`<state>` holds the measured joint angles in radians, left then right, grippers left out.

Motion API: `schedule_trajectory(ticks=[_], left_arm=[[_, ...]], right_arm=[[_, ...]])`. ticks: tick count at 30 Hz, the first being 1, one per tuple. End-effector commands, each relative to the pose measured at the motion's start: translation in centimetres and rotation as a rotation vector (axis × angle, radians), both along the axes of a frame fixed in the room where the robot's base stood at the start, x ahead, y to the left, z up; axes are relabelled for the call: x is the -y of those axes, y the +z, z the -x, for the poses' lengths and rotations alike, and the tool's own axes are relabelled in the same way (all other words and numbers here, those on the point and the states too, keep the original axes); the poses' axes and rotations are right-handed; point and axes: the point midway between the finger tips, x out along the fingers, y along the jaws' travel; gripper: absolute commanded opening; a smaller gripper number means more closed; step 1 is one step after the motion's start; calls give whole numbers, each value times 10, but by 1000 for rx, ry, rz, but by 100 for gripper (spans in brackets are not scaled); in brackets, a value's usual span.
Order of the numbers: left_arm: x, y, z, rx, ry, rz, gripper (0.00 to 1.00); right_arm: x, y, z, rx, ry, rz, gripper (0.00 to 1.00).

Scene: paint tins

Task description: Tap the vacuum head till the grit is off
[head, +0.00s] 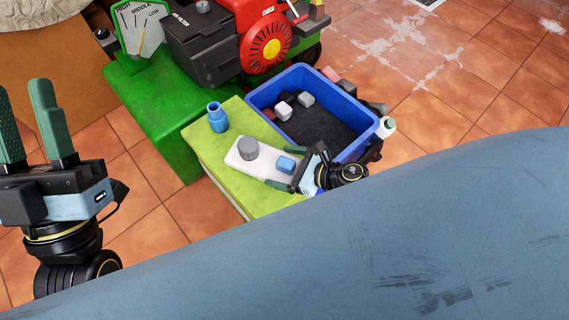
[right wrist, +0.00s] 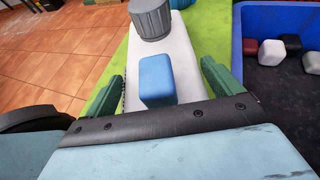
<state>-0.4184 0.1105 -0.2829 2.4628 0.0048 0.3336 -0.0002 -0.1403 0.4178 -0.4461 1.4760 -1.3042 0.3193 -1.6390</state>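I cannot pick out a vacuum head or any grit in either view. A small blue block (head: 286,164) lies on a white slab (head: 241,162), beside a grey ribbed cylinder (head: 248,149). My right gripper (head: 292,170) is at the slab's near end. In the right wrist view its green fingers are spread on either side of the blue block (right wrist: 157,82), with gaps showing, so it is open and empty. The grey cylinder (right wrist: 150,18) stands just beyond. My left gripper (head: 22,95) is open and empty at the far left, fingers pointing up.
The slab lies on a lime-green top (head: 205,150) with a blue bottle (head: 217,118). A blue bin (head: 262,98) with several black and white blocks stands to the right. A green box (head: 160,125), a red machine (head: 262,15) and a HIGH-MIDDLE-LOW dial (head: 140,30) are behind.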

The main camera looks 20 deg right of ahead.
Motion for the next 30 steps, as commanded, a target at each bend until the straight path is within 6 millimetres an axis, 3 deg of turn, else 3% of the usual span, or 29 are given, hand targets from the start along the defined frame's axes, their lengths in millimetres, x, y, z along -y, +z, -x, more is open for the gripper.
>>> schedule_trajectory(ticks=[16,30], left_arm=[[0,1,-1,-10,0,-3,36],[6,-15,-21,-253,-3,-76,36]], right_arm=[[5,3,5,-1,0,1,100],[64,41,70,-2,-2,0,100]])
